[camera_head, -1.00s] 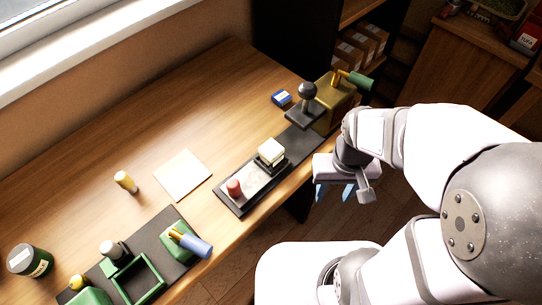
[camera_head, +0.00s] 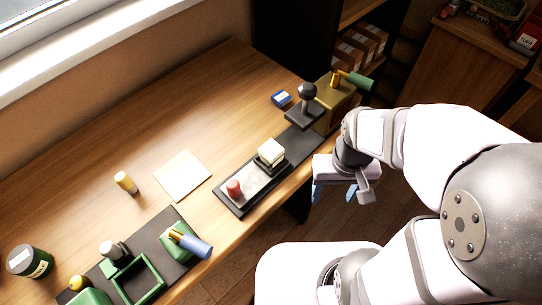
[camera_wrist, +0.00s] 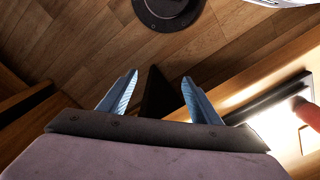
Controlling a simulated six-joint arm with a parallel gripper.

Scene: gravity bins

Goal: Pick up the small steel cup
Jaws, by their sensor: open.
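I cannot make out a clear steel cup. My gripper (camera_head: 335,193) hangs off the front edge of the table at the right, far from that cylinder. In the wrist view its two blue fingers (camera_wrist: 160,78) are apart with nothing between them, above the wooden floor.
A brass-coloured box with a green-handled crank (camera_head: 358,79) stands behind my gripper. The table's back middle is clear.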

